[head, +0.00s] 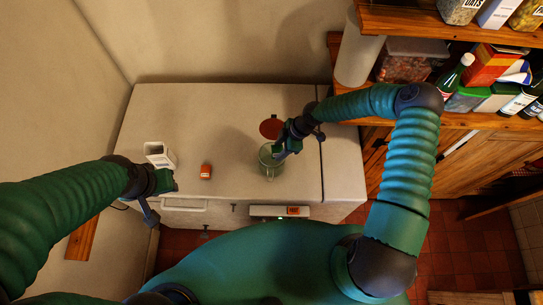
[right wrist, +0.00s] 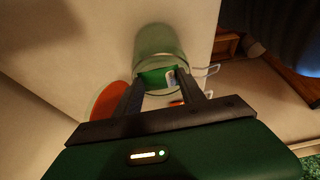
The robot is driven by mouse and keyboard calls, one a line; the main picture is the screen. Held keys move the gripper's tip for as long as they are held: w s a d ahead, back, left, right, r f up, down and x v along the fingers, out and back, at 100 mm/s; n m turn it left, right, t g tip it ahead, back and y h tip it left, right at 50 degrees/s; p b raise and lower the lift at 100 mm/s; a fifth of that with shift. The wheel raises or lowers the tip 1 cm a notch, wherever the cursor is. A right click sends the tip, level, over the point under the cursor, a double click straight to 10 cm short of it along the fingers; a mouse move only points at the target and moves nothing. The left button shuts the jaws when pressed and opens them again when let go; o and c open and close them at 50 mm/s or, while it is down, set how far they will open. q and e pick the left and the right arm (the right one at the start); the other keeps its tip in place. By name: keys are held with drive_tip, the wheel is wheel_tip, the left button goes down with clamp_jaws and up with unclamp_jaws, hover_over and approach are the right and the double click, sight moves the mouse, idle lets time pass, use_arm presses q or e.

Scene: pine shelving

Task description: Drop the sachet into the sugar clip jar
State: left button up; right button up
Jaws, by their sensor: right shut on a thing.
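The clear glass clip jar (head: 270,162) stands on the pale worktop with its reddish lid (head: 271,127) swung open behind it. In the right wrist view the jar (right wrist: 158,42) shows beyond my fingers, with the lid (right wrist: 110,102) to the left. My right gripper (head: 283,148) is over the jar's mouth. Its fingers (right wrist: 168,85) are shut on a green sachet (right wrist: 153,77) with a pale label, which is at the jar's mouth; how deep it hangs I cannot tell. My left gripper (head: 158,202) is near the worktop's left front edge, its jaws unclear.
A white open container (head: 160,154) and a small red-orange item (head: 206,171) stand left of the jar. Pine shelves (head: 460,118) with bottles, boxes and tubs are at the right. The worktop behind the jar and container is clear.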

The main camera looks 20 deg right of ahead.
drive_tip(key=shift+w+d+f, duration=0.2)
drive_tip(key=shift+w+d, duration=0.1)
drive_tip(key=shift+w, duration=0.1)
drive_tip(key=o, duration=1.2)
drive_tip(key=shift+s+a, duration=0.1)
drive_tip(key=shift+s, duration=0.1)
drive_tip(key=o, duration=0.3)
drive_tip(key=shift+s+a+r, duration=0.2)
drive_tip(key=shift+a, duration=0.15)
drive_tip(key=shift+w, duration=0.2)
drive_tip(key=shift+d, duration=0.2)
drive_tip(key=shift+d+r, duration=0.2)
drive_tip(key=shift+r, duration=0.05)
use_arm(q)
drive_tip(key=b+x, duration=0.5)
drive_tip(key=shift+s+f, duration=0.1)
drive_tip(key=shift+s, duration=0.2)
use_arm(e)
drive_tip(key=v, duration=1.6)
drive_tip(key=shift+w+a, duration=0.1)
drive_tip(key=shift+a, duration=0.1)
